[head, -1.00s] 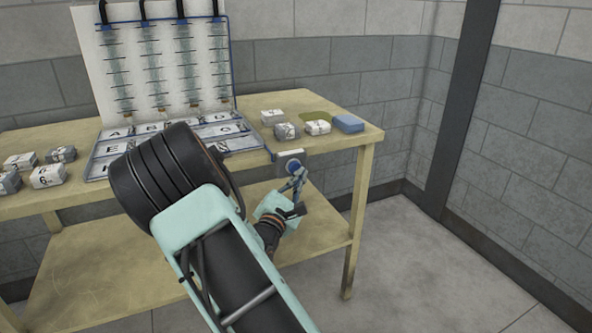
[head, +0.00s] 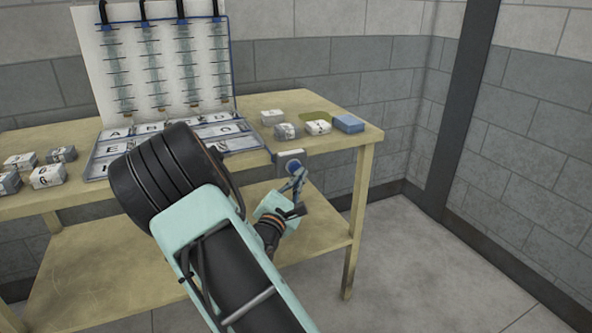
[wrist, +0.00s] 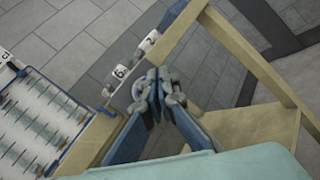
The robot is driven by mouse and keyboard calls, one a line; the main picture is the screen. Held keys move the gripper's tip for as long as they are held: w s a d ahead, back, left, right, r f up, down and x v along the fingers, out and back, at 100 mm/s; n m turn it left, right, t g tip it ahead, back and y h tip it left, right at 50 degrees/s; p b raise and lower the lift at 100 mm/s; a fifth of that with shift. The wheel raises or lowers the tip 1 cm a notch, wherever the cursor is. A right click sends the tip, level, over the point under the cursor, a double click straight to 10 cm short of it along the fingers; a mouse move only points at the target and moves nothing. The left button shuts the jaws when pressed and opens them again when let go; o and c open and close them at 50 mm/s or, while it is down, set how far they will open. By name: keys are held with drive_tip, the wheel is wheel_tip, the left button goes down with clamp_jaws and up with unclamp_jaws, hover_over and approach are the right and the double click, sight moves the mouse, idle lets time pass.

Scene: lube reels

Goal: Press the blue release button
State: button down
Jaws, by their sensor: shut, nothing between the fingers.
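The blue release button (head: 293,166) is a round blue disc on a pale plate (head: 286,155) at the front edge of the wooden table. My gripper (head: 298,178) is shut and empty, with its fingers right in front of the button and overlapping part of it in the head view. I cannot tell whether the fingertips touch the button. In the wrist view, my gripper's blue fingers and grey linkages (wrist: 155,100) are close together beside the table edge. The button is not clearly visible there.
The table (head: 340,145) carries a blue block (head: 348,123) and several grey-white blocks at right, and more lettered blocks at left. A lettered tray (head: 105,150) and an upright white board (head: 155,65) stand in the middle. A lower shelf (head: 325,230) lies below. Open floor is at right.

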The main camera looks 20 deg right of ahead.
drive_tip(key=shift+w, duration=0.1)
drive_tip(key=shift+w, duration=0.35)
drive_tip(key=shift+w, duration=0.5)
idle(0.7)
drive_tip(key=shift+s, duration=0.95)
drive_tip(key=shift+s, duration=2.5)
drive_tip(key=shift+d, duration=0.1)
